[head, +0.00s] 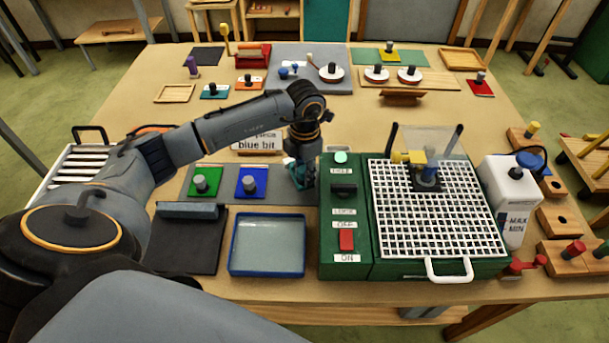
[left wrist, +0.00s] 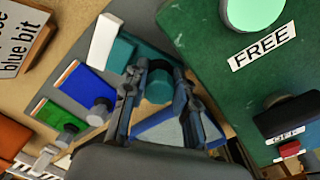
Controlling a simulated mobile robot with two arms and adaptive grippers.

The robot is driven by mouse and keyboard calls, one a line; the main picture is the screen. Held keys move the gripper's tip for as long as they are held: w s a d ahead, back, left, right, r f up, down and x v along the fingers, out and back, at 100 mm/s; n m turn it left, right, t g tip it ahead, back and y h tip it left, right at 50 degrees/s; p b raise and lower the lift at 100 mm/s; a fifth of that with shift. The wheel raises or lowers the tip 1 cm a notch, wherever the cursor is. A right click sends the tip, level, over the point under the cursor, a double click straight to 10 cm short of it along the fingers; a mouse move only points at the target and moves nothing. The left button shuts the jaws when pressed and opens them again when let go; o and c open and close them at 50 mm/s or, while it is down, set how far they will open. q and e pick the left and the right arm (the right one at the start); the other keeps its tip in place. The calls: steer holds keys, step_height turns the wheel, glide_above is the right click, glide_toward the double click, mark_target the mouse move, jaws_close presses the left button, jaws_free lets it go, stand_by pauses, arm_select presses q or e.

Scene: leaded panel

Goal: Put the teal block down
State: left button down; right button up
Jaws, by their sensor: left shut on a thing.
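The teal block (head: 305,176) is mostly hidden by my left gripper (head: 301,170) in the head view. In the left wrist view, a round teal part (left wrist: 159,86) sits between the fingertips of my left gripper (left wrist: 158,92), which is shut on it. The block is over the right end of a grey mat (head: 276,198), close beside the green machine. I cannot tell whether it touches the mat. A teal patch (left wrist: 120,54) shows beside the fingers in the left wrist view. My right gripper is not in view.
A green block (head: 206,181) and a blue block (head: 252,181) with grey knobs stand left of my gripper. The green machine (head: 345,235) with a white grid is close on the right. A blue-rimmed tray (head: 267,273) is in front. A "blue bit" sign (head: 258,143) stands behind.

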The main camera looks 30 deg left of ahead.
arm_select(q)
step_height(320, 180, down, 2)
steer(key=shift+s+f+p, duration=0.1)
steer(key=shift+f+p, duration=0.1)
steer(key=shift+p, duration=0.15)
steer(key=shift+f, duration=0.5)
steer(key=c, duration=1)
jaws_free()
steer(key=shift+c, duration=0.2)
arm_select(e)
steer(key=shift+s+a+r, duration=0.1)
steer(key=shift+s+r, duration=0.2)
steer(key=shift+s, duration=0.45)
